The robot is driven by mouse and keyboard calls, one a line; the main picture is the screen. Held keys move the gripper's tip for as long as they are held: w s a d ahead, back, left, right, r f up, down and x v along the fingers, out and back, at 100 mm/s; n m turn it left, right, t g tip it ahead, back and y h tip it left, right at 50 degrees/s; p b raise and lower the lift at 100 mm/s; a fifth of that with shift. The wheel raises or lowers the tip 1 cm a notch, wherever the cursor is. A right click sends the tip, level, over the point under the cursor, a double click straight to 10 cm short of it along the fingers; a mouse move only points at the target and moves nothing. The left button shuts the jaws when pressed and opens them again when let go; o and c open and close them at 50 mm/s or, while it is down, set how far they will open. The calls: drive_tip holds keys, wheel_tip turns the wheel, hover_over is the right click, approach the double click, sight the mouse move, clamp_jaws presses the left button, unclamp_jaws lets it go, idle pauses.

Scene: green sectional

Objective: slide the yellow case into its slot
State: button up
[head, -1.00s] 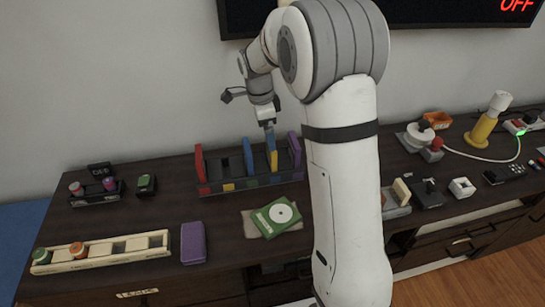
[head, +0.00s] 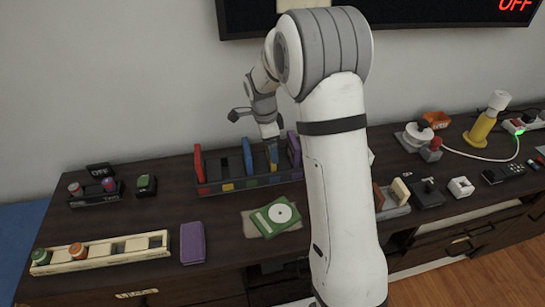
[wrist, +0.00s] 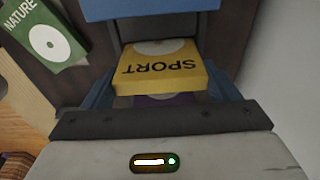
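The yellow case (head: 274,165) stands upright in the rack (head: 240,185), between the blue case (head: 248,156) and the purple case (head: 294,150). It sits above the rack's green-marked place; the yellow mark (head: 228,187) is further left. In the wrist view the yellow case (wrist: 165,68) shows its SPORT label upside down. My gripper (head: 271,145) is at the top of the yellow case. Its blue fingers are at both sides of the case in the wrist view (wrist: 165,92) and look open around it; any contact is hard to make out.
A red case (head: 199,163) stands at the rack's left end, with a dark gap between it and the blue case. A green case (head: 272,217) lies in front of the rack. A purple box (head: 192,243) and a cream tray (head: 120,252) are at the front left.

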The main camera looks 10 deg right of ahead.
drive_tip(key=c, duration=0.7)
drive_tip(key=shift+r, duration=0.15)
